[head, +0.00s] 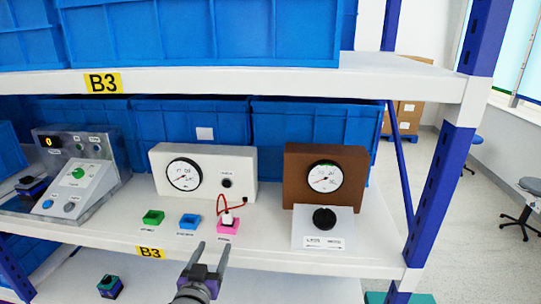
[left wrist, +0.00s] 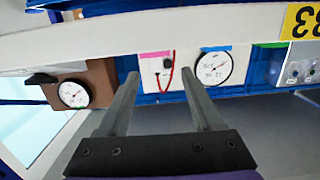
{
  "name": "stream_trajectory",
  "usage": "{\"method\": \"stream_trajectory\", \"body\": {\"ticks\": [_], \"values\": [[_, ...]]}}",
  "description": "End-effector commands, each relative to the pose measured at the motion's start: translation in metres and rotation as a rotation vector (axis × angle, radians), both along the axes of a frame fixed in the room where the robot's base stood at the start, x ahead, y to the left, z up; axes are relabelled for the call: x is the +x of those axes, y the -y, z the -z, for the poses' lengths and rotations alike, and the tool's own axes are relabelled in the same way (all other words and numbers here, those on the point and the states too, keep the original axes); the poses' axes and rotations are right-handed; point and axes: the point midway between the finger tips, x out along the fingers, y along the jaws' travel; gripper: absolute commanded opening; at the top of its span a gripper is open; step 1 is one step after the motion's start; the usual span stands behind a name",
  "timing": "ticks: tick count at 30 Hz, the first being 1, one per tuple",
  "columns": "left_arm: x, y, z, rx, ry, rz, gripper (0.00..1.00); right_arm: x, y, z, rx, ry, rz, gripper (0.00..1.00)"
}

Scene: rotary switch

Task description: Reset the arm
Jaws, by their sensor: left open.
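My left gripper (head: 211,252) is open and empty in front of the shelf edge, below the pink block. In the left wrist view the two fingers (left wrist: 160,74) stand apart with nothing between them. A black rotary knob (head: 324,219) sits on a white switch box (head: 343,226) at the right of the shelf, away from the gripper. Behind it stands a brown box (head: 352,172) with a round dial gauge (head: 325,177). The left wrist view is turned over and shows the brown box (left wrist: 98,72) at left. My right gripper is not in view.
A white gauge box (head: 210,158) stands left of the brown box, with green (head: 153,217), blue (head: 189,221) and pink (head: 228,225) blocks before it. A red cable (head: 220,200) reaches the pink block. A grey control panel (head: 78,175) stands at left. The upper shelf (head: 270,80) overhangs everything.

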Motion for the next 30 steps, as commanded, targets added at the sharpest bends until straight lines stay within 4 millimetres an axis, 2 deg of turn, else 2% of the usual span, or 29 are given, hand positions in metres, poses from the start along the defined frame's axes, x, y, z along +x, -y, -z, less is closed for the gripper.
{"method": "stream_trajectory", "body": {"ticks": [5,6,12,15,19,30], "values": [[-0.062,-0.011,0.043,0.005,-0.321,-0.065,0.67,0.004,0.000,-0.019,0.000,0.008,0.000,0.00],[-0.081,-0.012,0.056,0.007,-0.410,-0.072,0.67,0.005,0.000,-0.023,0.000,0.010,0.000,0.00],[-0.181,-0.004,0.110,0.004,-0.806,-0.048,0.67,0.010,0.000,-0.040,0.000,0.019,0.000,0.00],[-0.216,0.002,0.124,0.003,-0.928,-0.022,0.67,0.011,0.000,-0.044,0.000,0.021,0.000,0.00],[-0.236,0.006,0.132,0.000,-1.000,-0.003,0.67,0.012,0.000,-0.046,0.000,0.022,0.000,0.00],[-0.236,0.006,0.132,0.000,-1.000,-0.003,0.67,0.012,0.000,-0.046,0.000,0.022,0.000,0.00]]}}
